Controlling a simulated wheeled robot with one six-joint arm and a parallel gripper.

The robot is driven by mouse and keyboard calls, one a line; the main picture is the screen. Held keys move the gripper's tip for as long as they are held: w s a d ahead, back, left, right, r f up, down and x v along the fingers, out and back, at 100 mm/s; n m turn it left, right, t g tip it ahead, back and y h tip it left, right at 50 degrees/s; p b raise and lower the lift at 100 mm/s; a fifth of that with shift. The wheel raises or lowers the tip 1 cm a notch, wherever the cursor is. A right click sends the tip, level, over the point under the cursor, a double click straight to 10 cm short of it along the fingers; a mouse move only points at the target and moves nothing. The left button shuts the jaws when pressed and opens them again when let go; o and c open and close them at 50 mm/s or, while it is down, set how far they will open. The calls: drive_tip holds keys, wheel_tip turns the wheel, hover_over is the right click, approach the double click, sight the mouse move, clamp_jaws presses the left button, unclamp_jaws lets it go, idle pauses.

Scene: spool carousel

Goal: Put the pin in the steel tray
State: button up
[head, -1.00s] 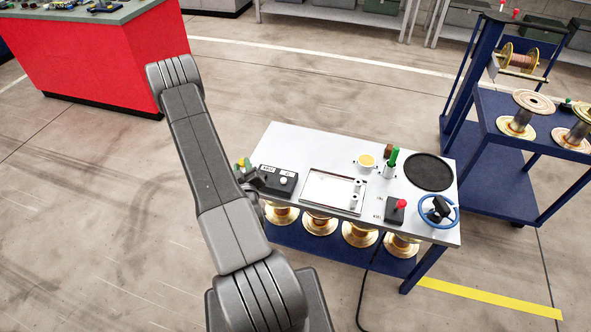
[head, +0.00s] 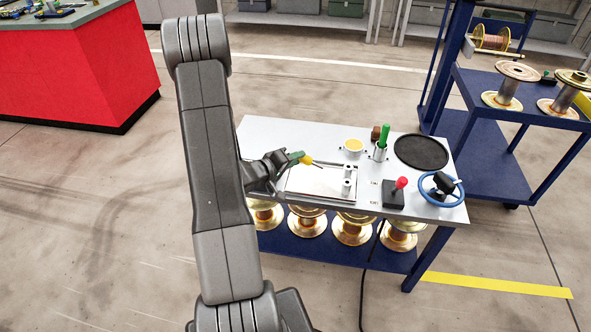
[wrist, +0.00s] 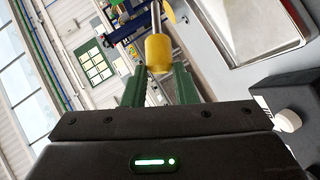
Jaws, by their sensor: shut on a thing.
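My gripper (head: 298,157) has green fingers, shut on the pin (head: 307,160). The pin has a yellow grip, and its steel shaft shows in the wrist view, where the yellow end of the pin (wrist: 158,52) sits between the fingertips (wrist: 158,72). The gripper holds the pin above the workbench, near the back left edge of the steel tray (head: 312,192). The tray is a shallow rectangle with two upright steel posts at its right side. Part of the tray (wrist: 262,25) shows at the upper right of the wrist view.
A blue cart (head: 480,125) with spools stands at the right.

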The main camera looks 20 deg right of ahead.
drive_tip(key=shift+d+f, duration=0.15)
drive_tip(key=shift+f, duration=0.1)
wheel_tip(320, 180, down, 8)
drive_tip(key=b, duration=0.7)
drive_tip(key=shift+r+b, duration=0.1)
drive_tip(key=shift+b, duration=0.3)
drive_tip(key=o, duration=1.1)
drive_tip(key=shift+c, duration=0.2)
drive_tip(key=p+v, duration=0.1)
drive_tip(key=v, duration=1.3)
drive_tip(key=shift+p, duration=0.35)
drive_tip(key=shift+w+d, duration=0.1)
drive_tip(key=shift+w, duration=0.05)
